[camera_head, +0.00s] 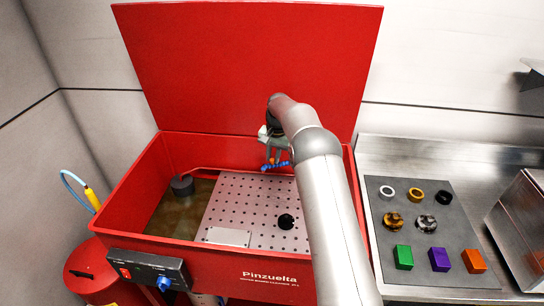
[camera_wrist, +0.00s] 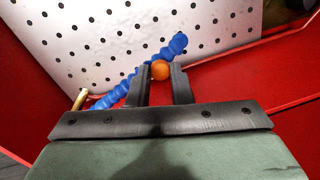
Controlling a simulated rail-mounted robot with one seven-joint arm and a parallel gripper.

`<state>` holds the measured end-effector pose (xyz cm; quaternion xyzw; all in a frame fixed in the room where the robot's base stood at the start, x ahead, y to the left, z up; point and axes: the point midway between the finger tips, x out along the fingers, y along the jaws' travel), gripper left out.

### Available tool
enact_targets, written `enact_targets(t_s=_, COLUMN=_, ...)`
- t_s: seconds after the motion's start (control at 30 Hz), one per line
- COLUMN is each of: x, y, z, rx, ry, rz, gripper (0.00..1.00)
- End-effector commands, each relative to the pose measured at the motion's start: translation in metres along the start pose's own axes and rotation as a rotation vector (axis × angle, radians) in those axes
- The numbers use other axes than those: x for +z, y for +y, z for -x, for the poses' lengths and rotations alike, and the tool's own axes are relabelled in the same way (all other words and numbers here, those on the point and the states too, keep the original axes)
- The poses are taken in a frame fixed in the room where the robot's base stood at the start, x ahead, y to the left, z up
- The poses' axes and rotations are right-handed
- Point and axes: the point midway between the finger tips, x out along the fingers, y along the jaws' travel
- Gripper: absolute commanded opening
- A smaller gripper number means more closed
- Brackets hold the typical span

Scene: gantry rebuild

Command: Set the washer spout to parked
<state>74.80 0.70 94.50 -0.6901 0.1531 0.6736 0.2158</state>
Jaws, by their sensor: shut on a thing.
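The washer spout is a blue segmented hose (camera_head: 276,165) with an orange ball-like piece (camera_wrist: 160,70). It is above the right rear part of the perforated shelf in the red parts washer (camera_head: 140,195). My gripper (camera_wrist: 160,78) is shut on the spout, with the orange piece between its two dark fingers. In the wrist view the blue spout (camera_wrist: 124,88) runs diagonally behind the fingers, from a brass-coloured fitting (camera_wrist: 79,99) at lower left to its tip at upper right. In the head view my arm hides part of the washer's right side.
The perforated shelf (camera_head: 240,200) carries a black round object (camera_head: 286,221). A dark cylinder (camera_head: 182,185) stands in the liquid at left. The raised red lid (camera_head: 250,60) is behind. On the right, a steel bench (camera_head: 430,150) holds a grey mat (camera_head: 455,250) with rings and coloured blocks.

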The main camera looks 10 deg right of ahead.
Motion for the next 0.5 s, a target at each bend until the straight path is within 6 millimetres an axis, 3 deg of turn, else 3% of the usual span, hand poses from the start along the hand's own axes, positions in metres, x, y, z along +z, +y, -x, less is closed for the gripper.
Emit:
enact_targets(t_s=0.03, x=0.0001, y=-0.0007, z=0.0012, rx=-0.002, ry=0.001, rz=0.0, gripper=0.0)
enact_targets(t_s=0.07, x=0.0001, y=-0.0007, z=0.0012, rx=-0.002, ry=0.001, rz=0.001, gripper=0.25)
enact_targets(t_s=0.13, x=0.0001, y=-0.0006, z=0.0011, rx=-0.001, ry=0.001, rz=0.001, gripper=0.41)
enact_targets(t_s=0.5, x=-0.0004, y=-0.0003, z=0.0055, rx=-0.001, ry=0.002, rz=0.001, gripper=0.41)
